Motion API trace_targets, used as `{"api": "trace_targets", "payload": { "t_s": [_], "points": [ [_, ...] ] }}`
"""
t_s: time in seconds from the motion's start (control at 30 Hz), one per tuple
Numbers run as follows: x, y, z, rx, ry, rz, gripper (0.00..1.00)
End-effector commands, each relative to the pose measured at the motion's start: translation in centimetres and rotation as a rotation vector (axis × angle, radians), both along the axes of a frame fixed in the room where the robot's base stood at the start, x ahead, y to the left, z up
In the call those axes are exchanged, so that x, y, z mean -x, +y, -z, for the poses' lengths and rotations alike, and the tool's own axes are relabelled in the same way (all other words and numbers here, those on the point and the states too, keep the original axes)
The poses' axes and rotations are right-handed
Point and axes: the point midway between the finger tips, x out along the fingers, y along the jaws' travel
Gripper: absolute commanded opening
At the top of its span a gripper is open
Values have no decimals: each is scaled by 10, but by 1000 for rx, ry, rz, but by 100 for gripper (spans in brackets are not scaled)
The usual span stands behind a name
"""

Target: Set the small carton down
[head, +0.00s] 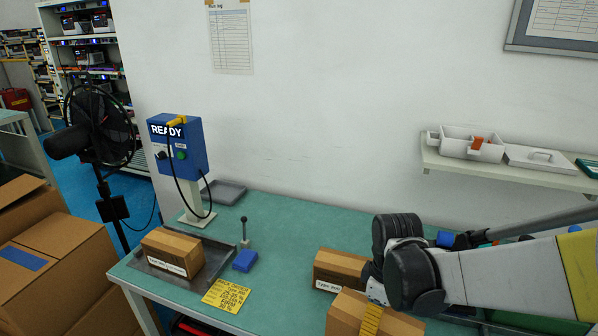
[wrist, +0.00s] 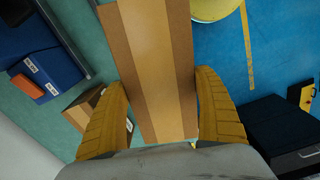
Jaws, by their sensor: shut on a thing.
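My gripper (head: 371,318) is shut on a brown carton (head: 345,312) with a paler tape band, at the bottom of the head view, by the bench's front edge. In the wrist view the carton (wrist: 158,60) is between both yellow fingers (wrist: 161,90). Its underside is hidden, so I cannot tell its height over the bench. A second carton (head: 338,268) with a white label stands on the green bench just behind it; it also shows in the wrist view (wrist: 82,108). A third labelled carton (head: 172,252) sits on a dark metal tray (head: 215,262) at the bench's left.
The green bench (head: 275,222) has clear room in its middle. A blue READY box (head: 178,145) on a post, a lever (head: 244,230), a blue block (head: 245,261) and a yellow card (head: 227,295) stand or lie at left. A wall shelf (head: 510,172) is at right.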

Motion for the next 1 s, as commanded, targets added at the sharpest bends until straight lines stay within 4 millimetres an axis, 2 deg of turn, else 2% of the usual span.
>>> {"api": "trace_targets", "payload": {
  "t_s": [0.17, 0.5, 0.6, 0.73, 1.0],
  "points": [
    [-11, -4, 11, 0, 0, 214, 38],
    [-38, -17, 40, 2, 0, 797, 38],
    [-43, -19, 45, 2, 0, 908, 38],
    [-46, -21, 48, 3, 0, 980, 38],
    [-46, -21, 49, 3, 0, 995, 38]
  ]
}}
